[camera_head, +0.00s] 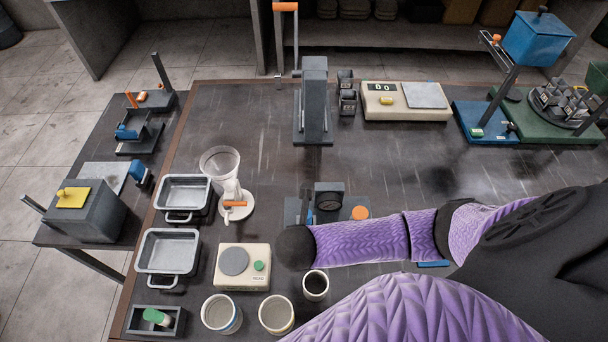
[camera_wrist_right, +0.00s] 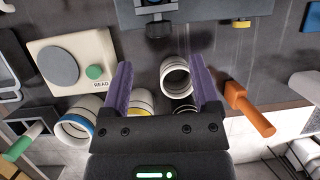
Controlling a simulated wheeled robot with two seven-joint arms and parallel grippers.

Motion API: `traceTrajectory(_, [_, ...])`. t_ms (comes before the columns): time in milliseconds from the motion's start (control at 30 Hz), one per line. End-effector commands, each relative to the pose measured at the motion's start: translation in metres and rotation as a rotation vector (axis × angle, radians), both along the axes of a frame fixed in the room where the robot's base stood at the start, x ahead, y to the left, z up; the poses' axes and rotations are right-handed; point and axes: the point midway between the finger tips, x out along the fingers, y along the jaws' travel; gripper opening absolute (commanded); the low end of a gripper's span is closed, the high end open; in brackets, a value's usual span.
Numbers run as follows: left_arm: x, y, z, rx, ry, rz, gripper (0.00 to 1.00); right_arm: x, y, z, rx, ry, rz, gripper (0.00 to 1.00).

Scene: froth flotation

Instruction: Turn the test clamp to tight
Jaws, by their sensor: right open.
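I cannot tell for certain which thing is the test clamp. The likeliest is a small blue-grey base (camera_head: 292,211) with a black dial block (camera_head: 328,196) and an orange round knob (camera_head: 360,212), partly hidden by my right arm. Its near edge seems to show at the top of the right wrist view, with a dark knob (camera_wrist_right: 159,27). My right gripper (camera_wrist_right: 163,78) is open and empty, its purple fingers spread above the front of the bench. A white cup (camera_wrist_right: 176,77) shows between the fingers, with no clear contact. In the head view my right fingers are hidden. My left gripper is out of view.
A READ device (camera_head: 241,267), a dark-mouthed cup (camera_head: 316,285) and two white pots (camera_head: 221,313) (camera_head: 276,314) crowd the front. An orange handle (camera_wrist_right: 248,107) lies beside the right finger. A tall grey column (camera_head: 314,95) stands at the back. The bench's middle right is clear.

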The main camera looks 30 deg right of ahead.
Motion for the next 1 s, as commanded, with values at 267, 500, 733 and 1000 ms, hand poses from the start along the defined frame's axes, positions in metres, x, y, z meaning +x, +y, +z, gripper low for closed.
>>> traceTrajectory(267, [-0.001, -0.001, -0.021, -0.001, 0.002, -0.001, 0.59, 0.015, -0.013, -0.051, -0.001, 0.000, -0.001, 0.79])
traceTrajectory(500, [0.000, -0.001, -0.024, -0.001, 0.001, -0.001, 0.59, 0.020, -0.017, -0.062, 0.001, 0.000, 0.000, 0.79])
traceTrajectory(733, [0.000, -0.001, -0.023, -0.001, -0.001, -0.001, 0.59, 0.020, -0.017, -0.061, 0.000, -0.001, 0.000, 0.70])
traceTrajectory(1000, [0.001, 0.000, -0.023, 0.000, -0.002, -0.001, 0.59, 0.019, -0.017, -0.061, 0.000, -0.001, 0.000, 0.13])
